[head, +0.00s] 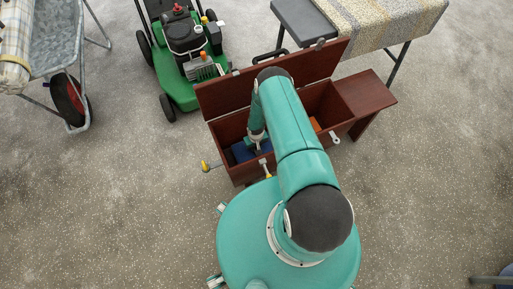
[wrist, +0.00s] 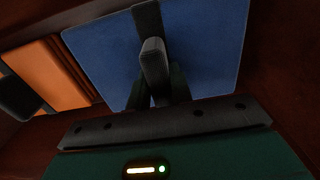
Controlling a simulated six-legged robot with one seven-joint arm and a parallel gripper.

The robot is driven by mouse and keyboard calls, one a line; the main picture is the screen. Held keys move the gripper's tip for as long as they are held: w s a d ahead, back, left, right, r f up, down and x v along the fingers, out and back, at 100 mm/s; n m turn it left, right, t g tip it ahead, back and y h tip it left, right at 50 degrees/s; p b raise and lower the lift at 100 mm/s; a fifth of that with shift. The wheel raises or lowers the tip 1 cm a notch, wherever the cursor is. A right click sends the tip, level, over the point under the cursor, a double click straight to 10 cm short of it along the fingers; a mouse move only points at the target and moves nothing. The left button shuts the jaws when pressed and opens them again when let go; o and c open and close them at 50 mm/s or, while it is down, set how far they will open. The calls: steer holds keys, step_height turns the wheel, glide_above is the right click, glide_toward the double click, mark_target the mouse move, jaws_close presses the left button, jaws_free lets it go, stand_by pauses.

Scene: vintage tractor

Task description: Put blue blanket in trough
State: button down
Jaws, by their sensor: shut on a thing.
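The blue blanket (wrist: 205,45) shows in the wrist view as a flat blue sheet with rounded corners. In the head view a small part of it (head: 240,152) shows inside the left part of a brown wooden box (head: 225,133). My gripper (wrist: 152,58) is shut on the blanket, its dark fingers crossing the blue face. In the head view my gripper (head: 257,143) reaches down into the box, and my arm covers the middle of it. No trough is clearly identifiable; I cannot tell whether this box is it.
The box's lid (head: 225,95) stands open behind it. An orange item (wrist: 45,75) lies inside, left of the blanket in the wrist view. A green mower (head: 185,70), a metal wheelbarrow (head: 62,35) and a cloth-covered table (head: 385,20) stand behind.

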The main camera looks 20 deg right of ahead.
steer(key=shift+w+f, duration=0.1)
steer(key=shift+f, duration=1.1)
steer(key=c, duration=1.3)
jaws_free()
steer(key=shift+f, duration=0.1)
steer(key=shift+o, duration=0.2)
step_height(320, 180, up, 12)
steer(key=shift+r, duration=0.15)
